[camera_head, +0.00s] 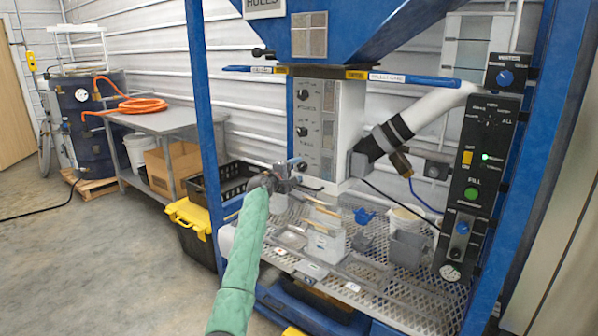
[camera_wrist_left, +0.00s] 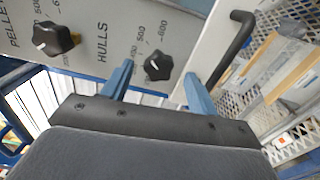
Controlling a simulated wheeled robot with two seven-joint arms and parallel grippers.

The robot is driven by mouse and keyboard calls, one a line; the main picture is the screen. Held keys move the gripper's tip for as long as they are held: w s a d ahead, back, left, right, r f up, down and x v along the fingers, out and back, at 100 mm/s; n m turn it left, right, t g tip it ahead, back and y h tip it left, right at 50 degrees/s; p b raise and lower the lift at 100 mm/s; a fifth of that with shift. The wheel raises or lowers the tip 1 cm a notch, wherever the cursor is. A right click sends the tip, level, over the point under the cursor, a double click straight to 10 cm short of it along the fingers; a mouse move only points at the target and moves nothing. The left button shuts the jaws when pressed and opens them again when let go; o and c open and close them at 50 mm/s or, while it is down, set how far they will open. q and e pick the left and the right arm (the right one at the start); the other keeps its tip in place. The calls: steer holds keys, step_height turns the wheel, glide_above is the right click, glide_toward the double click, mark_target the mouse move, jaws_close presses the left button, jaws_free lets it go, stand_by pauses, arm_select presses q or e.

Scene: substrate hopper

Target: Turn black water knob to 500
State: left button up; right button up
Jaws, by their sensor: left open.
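A grey panel (camera_head: 346,118) under the blue hopper carries a column of black knobs. My left gripper (camera_head: 296,176) is at the panel's lower end. In the left wrist view, a black knob with a white pointer (camera_wrist_left: 158,65), beside the HULLS label, shows between the open, empty fingers of that gripper (camera_wrist_left: 157,72); contact cannot be told. Another such knob (camera_wrist_left: 55,40), beside the PELLETS label, is left of the fingers. My right gripper is not in view.
A black hooked handle (camera_wrist_left: 236,42) is close right of the fingers. A mesh shelf (camera_head: 400,295) with small containers lies below. A blue post (camera_head: 203,110) stands left of the panel, and a white pipe (camera_head: 432,108) stands right.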

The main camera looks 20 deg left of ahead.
arm_select(q)
steer(key=v, duration=0.6)
steer(key=shift+d+b, duration=0.1)
steer(key=shift+b, duration=0.2)
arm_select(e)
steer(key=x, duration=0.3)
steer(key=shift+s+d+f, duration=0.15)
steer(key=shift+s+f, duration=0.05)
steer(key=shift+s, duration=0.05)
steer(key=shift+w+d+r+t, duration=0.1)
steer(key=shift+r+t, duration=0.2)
arm_select(q)
steer(key=shift+f+m, duration=0.1)
steer(key=shift+m, duration=0.2)
